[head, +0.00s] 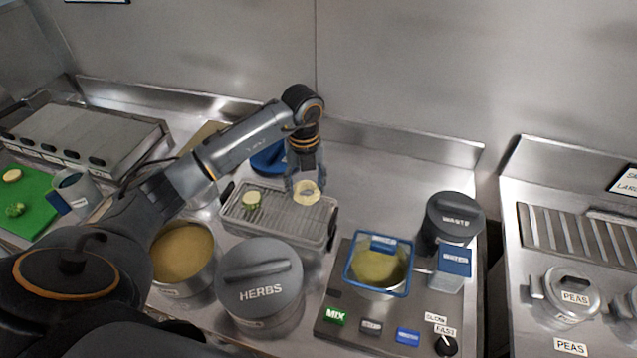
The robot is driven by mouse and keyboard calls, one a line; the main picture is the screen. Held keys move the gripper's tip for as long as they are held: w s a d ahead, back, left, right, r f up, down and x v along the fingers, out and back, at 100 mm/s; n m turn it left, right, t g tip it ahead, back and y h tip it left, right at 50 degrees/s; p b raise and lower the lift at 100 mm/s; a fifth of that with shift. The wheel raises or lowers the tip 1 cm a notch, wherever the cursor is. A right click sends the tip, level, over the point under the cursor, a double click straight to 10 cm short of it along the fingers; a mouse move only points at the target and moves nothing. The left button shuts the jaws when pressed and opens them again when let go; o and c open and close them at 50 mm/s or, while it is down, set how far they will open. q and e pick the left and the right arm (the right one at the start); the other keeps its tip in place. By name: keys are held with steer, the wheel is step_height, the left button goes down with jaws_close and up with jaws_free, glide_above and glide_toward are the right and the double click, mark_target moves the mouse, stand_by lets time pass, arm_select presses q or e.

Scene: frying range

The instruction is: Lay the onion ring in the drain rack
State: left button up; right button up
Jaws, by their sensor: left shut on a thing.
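My left gripper (305,184) reaches in from the left over the drain rack and points down. It is shut on a pale yellow onion ring (307,193), which shows at its fingertips. The ring is over the right part of the drain rack (278,221), a wire grid in a metal tray; whether the ring touches the grid I cannot tell. On the left part of the rack lie a pale round slice (251,197) and a small green piece beside it. My right gripper is not in view.
A pot lidded HERBS (261,284) and an open pot of yellowish contents (183,252) stand in front of the rack. A blue-rimmed basket (380,264) and a dark-lidded WASTE bin (453,220) are to the right. A green board (22,207) lies far left.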

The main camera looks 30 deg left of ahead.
mark_target(305, 215)
arm_select(q)
steer(key=f, duration=0.1)
steer(key=f+b, duration=0.2)
steer(key=shift+s+a+f, duration=0.2)
steer(key=shift+s+a, duration=0.1)
steer(key=shift+s, duration=0.05)
steer(key=f+b, duration=0.3)
steer(key=shift+w+d+f, duration=0.15)
steer(key=shift+w+f, duration=0.05)
steer(key=shift+f, duration=0.05)
steer(key=shift+f+b, duration=0.3)
steer(key=shift+f, duration=0.2)
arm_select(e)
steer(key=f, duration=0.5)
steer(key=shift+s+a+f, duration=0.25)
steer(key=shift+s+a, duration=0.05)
arm_select(q)
steer(key=o, duration=0.9)
steer(key=shift+o, duration=0.2)
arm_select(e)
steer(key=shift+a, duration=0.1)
